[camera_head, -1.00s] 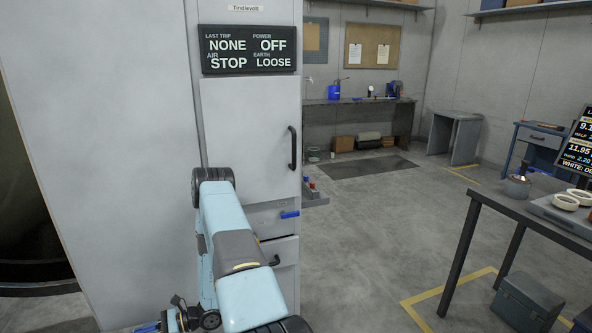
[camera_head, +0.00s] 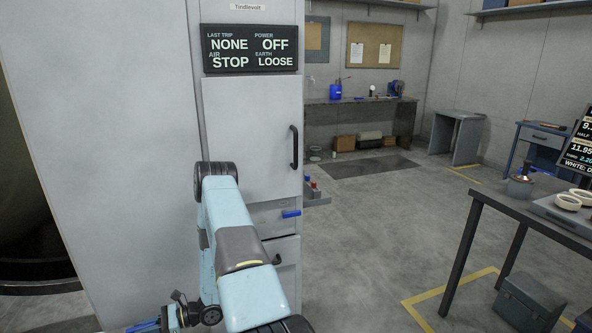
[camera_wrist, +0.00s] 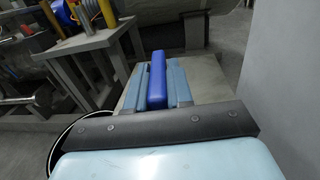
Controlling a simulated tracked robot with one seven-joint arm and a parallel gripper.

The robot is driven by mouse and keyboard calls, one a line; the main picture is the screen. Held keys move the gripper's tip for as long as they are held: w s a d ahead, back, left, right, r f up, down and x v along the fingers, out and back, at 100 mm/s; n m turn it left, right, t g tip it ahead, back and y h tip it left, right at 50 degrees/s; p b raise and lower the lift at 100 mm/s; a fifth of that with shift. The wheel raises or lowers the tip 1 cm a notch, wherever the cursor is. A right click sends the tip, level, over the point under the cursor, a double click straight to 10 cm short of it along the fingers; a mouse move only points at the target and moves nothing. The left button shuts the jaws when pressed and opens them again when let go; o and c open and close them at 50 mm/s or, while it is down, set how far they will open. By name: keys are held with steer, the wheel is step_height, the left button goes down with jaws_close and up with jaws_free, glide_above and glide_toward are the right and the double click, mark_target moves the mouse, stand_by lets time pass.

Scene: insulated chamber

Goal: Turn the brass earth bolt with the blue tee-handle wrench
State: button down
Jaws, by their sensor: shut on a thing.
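My gripper (camera_wrist: 158,74) is shut on a blue block-shaped handle (camera_wrist: 157,88), which I take to be the tee-handle of the wrench. The handle stands between two pale blue fingers in the wrist view. The rest of the wrench is hidden. In the head view, my gripper (camera_head: 147,326) is at the lower left edge, low in front of the grey cabinet, and only partly in frame. I cannot make out the brass earth bolt in either view. The cabinet's display (camera_head: 249,48) reads EARTH LOOSE, POWER OFF, AIR STOP, LAST TRIP NONE.
The grey cabinet (camera_head: 130,130) has a door with a black handle (camera_head: 294,147) and a small blue part (camera_head: 291,214) below it. A dark table (camera_head: 480,204) stands at right, a grey case (camera_head: 527,302) beneath. Open floor (camera_head: 380,225) lies between.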

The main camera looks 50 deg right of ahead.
steer(key=shift+r, duration=1.65)
